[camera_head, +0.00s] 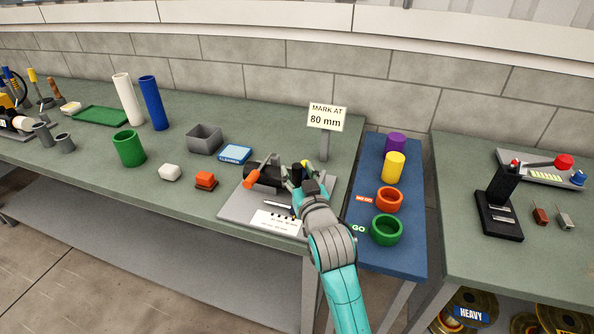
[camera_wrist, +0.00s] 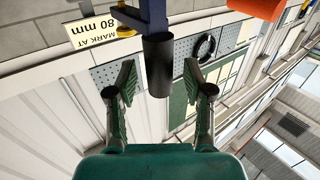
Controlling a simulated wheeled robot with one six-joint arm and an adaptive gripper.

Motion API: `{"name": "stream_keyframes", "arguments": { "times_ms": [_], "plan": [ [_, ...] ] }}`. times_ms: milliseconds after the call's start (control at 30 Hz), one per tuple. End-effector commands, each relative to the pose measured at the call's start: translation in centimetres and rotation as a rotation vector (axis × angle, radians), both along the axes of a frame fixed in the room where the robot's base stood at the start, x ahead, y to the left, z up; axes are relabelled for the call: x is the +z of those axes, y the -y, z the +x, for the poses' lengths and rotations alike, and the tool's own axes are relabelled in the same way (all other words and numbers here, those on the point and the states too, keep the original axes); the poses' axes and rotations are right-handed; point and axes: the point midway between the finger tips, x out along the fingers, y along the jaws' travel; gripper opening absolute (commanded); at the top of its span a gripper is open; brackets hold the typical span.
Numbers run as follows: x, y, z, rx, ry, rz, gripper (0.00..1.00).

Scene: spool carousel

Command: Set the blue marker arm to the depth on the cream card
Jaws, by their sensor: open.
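The cream card (camera_head: 327,117) on a post reads "MARK AT 80 mm"; it shows upside down in the wrist view (camera_wrist: 95,29). In front of it, a grey base plate (camera_head: 237,208) carries a fixture with a black body (camera_head: 264,174), an orange-ended handle (camera_head: 249,182) and a white printed label (camera_head: 273,223). In the wrist view, a dark blue bar (camera_wrist: 152,14), seemingly the blue marker arm, ends in a black cylindrical grip (camera_wrist: 158,66). My gripper (camera_wrist: 160,80) is open, a finger either side of this grip, with gaps showing. In the head view my gripper hides much of the fixture's right side.
An orange part (camera_wrist: 257,7) shows near my gripper in the wrist view.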

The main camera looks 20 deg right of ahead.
Motion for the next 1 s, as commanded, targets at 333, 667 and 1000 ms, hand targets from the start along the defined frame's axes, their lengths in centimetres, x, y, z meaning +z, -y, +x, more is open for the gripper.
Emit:
{"name": "stream_keyframes", "arguments": {
  "times_ms": [333,667,1000],
  "plan": [
    [0.0,0.0,0.9,0.0,0.0,0.0,0.52],
    [0.0,0.0,0.9,0.0,0.0,0.0,0.0],
    [0.1,-2.0,2.4,0.003,0.0,-0.001,0.0]
  ]
}}
